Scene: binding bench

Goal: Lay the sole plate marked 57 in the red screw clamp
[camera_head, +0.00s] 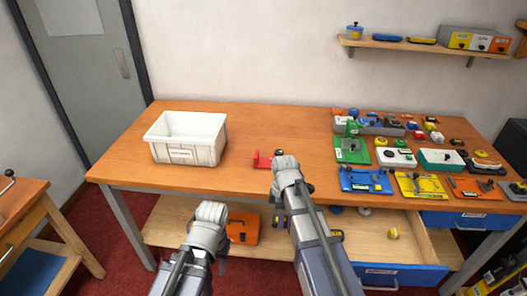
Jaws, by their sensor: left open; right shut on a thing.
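The red screw clamp (262,160) seems to be the small red thing with a dark knob on the bench, just left of my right gripper, which partly covers it. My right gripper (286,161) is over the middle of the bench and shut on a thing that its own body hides. I cannot make out whether that is the sole plate marked 57, and I can read no such mark on anything. My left gripper (212,209) is open and empty, in front of the bench's front edge.
A white bin (187,138) stands at the bench's left. Green, white, blue, yellow and orange fixtures, such as the blue one (366,180), crowd its right side. A drawer (400,276) stands open below. A wall shelf (420,46) hangs behind. Bench between bin and clamp is clear.

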